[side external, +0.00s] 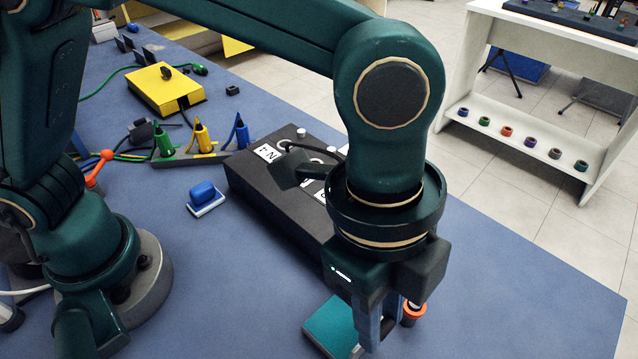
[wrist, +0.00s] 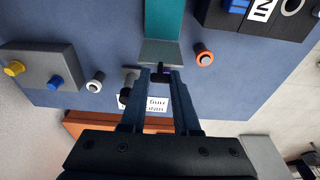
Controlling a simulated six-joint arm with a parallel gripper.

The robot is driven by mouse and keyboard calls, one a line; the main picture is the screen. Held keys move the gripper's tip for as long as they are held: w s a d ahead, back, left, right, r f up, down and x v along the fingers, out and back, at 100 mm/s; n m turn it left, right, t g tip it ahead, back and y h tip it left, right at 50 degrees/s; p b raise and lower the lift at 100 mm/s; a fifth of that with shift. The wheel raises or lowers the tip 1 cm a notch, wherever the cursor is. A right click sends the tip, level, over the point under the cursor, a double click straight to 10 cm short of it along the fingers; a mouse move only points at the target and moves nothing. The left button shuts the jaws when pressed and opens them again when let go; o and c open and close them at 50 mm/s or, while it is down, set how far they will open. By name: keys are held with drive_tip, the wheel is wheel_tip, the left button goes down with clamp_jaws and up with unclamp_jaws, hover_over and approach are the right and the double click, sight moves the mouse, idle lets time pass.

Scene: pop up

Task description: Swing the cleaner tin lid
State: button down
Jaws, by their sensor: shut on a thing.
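My gripper (side external: 372,335) points down near the front edge of the blue table. In the wrist view, my gripper (wrist: 160,75) has its fingertips close around a small dark piece (wrist: 161,74). That piece is at the near edge of a grey plate (wrist: 161,52). A flat teal part (wrist: 164,20) joins the plate on its far side; the teal part (side external: 331,325) also shows left of my fingers in the side view. I cannot tell which of these is the cleaner tin lid. My fingers hide part of the held piece.
An orange-ringed knob (wrist: 204,58) stands close to the right of my fingertips. A black labelled box (side external: 270,190) lies behind my gripper. A grey box (wrist: 38,68) with yellow and blue buttons is at the left. A blue-and-white block (side external: 204,198) lies on open table.

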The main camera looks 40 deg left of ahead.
drive_tip(key=shift+a, duration=1.4)
drive_tip(key=a, duration=0.2)
drive_tip(key=shift+a+f, duration=0.3)
drive_tip(key=shift+f, duration=0.05)
drive_tip(key=shift+a+f, duration=0.35)
drive_tip(key=shift+a, duration=0.25)
drive_tip(key=shift+a+f, duration=0.35)
drive_tip(key=shift+a, duration=0.2)
drive_tip(key=shift+a+f, duration=0.1)
